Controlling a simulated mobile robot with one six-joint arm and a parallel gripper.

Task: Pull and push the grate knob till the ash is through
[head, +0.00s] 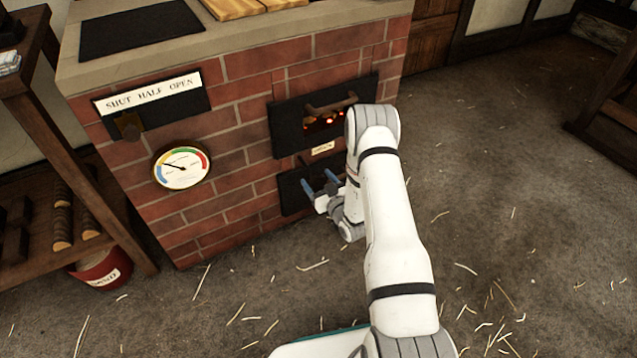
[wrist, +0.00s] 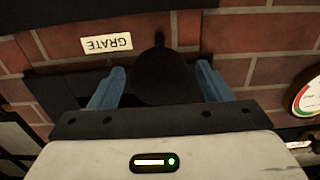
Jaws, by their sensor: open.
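The grate knob (wrist: 160,75) is round and black in the wrist view, with a thin rod behind it by the brick. My gripper (head: 320,184) is open, its two blue fingers low at the front of the brick stove (head: 215,130). In the wrist view the fingers of my gripper (wrist: 160,88) stand either side of the knob, with a small gap visible at each. The label reading GRATE (wrist: 106,43) appears upside down there. In the head view the knob is hidden or too small to tell. Red embers (head: 325,121) glow in the upper opening. I see no ash.
A black lower door (head: 292,192) is beside my fingers. A gauge (head: 182,167) and a SHUT, HALF, OPEN damper plate (head: 152,100) are at left. A red bucket (head: 101,272) stands by the wooden shelf (head: 40,262). The straw-strewn floor (head: 510,190) at right is clear.

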